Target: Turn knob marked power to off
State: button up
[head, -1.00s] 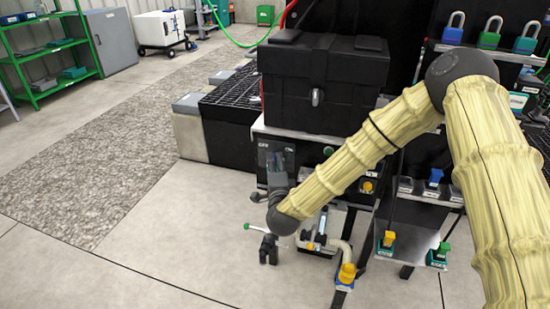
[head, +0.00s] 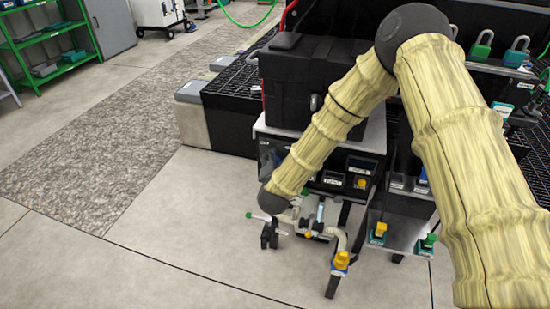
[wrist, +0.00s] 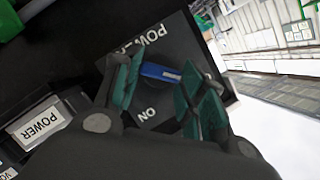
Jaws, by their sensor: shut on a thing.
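The power knob (wrist: 160,72) shows in the wrist view as a blue bar on a dark panel (wrist: 180,28). The panel carries the word POWER above the knob and ON below it in the picture, both rotated. OFF is not readable here. My gripper (wrist: 163,88) has teal finger pads on both sides of the blue bar and is shut on it. Parts of the knob are hidden by the fingers.
A separate white POWER label (wrist: 38,121) lies left of the fingers. In the head view, a black case (head: 320,75) sits above the panel. Pipework with a yellow fitting (head: 341,260) stands low in front. The concrete floor at left (head: 130,255) is clear.

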dwell(0.4)
jog(key=o, duration=1)
jog(key=shift+o, duration=0.2)
jog(key=v, duration=1.2)
jog(key=shift+a+r, duration=0.1)
